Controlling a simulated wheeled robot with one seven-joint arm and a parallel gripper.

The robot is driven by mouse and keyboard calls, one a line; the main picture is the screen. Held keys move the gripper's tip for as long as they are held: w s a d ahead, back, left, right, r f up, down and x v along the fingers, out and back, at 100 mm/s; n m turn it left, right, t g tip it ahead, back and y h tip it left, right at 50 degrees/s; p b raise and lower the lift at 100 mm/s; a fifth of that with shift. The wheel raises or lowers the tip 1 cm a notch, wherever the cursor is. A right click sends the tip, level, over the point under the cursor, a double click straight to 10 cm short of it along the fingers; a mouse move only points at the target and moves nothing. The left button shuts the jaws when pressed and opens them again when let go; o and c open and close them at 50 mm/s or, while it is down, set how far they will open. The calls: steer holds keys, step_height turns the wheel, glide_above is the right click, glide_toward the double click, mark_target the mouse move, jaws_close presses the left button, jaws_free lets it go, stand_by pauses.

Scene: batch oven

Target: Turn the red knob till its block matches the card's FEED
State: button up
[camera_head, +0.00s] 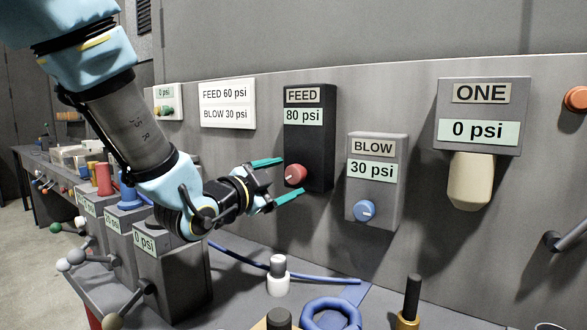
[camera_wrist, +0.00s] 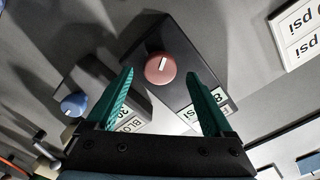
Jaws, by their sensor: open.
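The red knob (camera_head: 295,174) sits low on the black FEED block (camera_head: 318,150), whose display (camera_head: 303,117) reads 80 psi. The white card (camera_head: 227,104) on the wall reads FEED 60 psi and BLOW 30 psi. My gripper (camera_head: 277,179) is open in front of the red knob, with one green finger above it and one below in the head view. In the wrist view the red knob (camera_wrist: 160,69) with its white mark lies between and beyond the fingertips (camera_wrist: 162,78), apparently apart from both. The FEED display (camera_wrist: 213,98) is partly hidden there by a finger.
The grey BLOW block (camera_head: 388,150) with a blue knob (camera_head: 363,210) reads 30 psi, close right of my gripper. A ONE box (camera_head: 498,95) reads 0 psi. Grey lever boxes (camera_head: 172,265) stand below my arm. A white-topped post (camera_head: 278,277) and blue hose stand on the bench.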

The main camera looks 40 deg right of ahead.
mark_target(292, 176)
steer(key=shift+p+x, duration=0.4)
steer(key=shift+x, duration=1.35)
jaws_close()
steer(key=shift+f+n+b, duration=0.1)
steer(key=shift+n+b, duration=0.2)
steer(key=shift+b, duration=0.05)
steer(key=shift+n+b, duration=0.65)
steer(key=shift+n, duration=0.35)
steer(key=n+b, duration=0.1)
steer(key=n, duration=0.1)
steer(key=shift+n, duration=0.4)
steer(key=n, duration=0.6)
steer(key=shift+n, duration=0.3)
